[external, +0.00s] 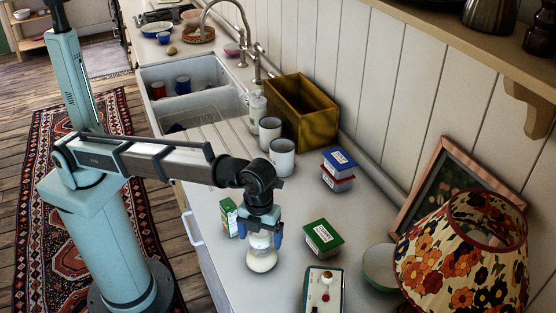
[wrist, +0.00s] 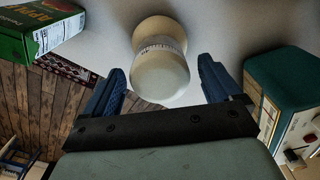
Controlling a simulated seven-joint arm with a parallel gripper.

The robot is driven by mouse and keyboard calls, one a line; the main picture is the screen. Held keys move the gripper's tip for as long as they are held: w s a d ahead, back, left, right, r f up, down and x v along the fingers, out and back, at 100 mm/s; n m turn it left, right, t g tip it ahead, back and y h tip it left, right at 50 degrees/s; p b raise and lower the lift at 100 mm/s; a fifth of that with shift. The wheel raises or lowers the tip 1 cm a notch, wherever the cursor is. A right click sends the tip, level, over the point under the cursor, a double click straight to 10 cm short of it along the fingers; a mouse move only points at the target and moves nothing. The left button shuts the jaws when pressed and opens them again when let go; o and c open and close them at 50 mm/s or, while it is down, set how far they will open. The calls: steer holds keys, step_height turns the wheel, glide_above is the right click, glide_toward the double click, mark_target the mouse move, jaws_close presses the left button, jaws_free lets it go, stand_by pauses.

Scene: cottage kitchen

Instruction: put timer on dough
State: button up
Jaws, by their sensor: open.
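A cream-white, rounded object with a narrower waist and a band of small tick marks, apparently the timer (wrist: 160,75), is between and beyond my fingers in the wrist view. In the external view the timer (external: 262,259) stands on the counter under my gripper (external: 262,232). My gripper is open, pointing down over it, with one blue finger on each side and gaps visible in the wrist view (wrist: 163,88). I cannot clearly identify the dough. A green-lidded tub (external: 323,237) with a white label stands to the right; its label is too small to read.
A small green carton (external: 229,217) stands close on the left. Stacked blue and red tubs (external: 339,168), mugs (external: 282,157) and a wooden box (external: 304,112) are behind.

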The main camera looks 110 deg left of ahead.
step_height(320, 180, up, 11)
stand_by(0.4)
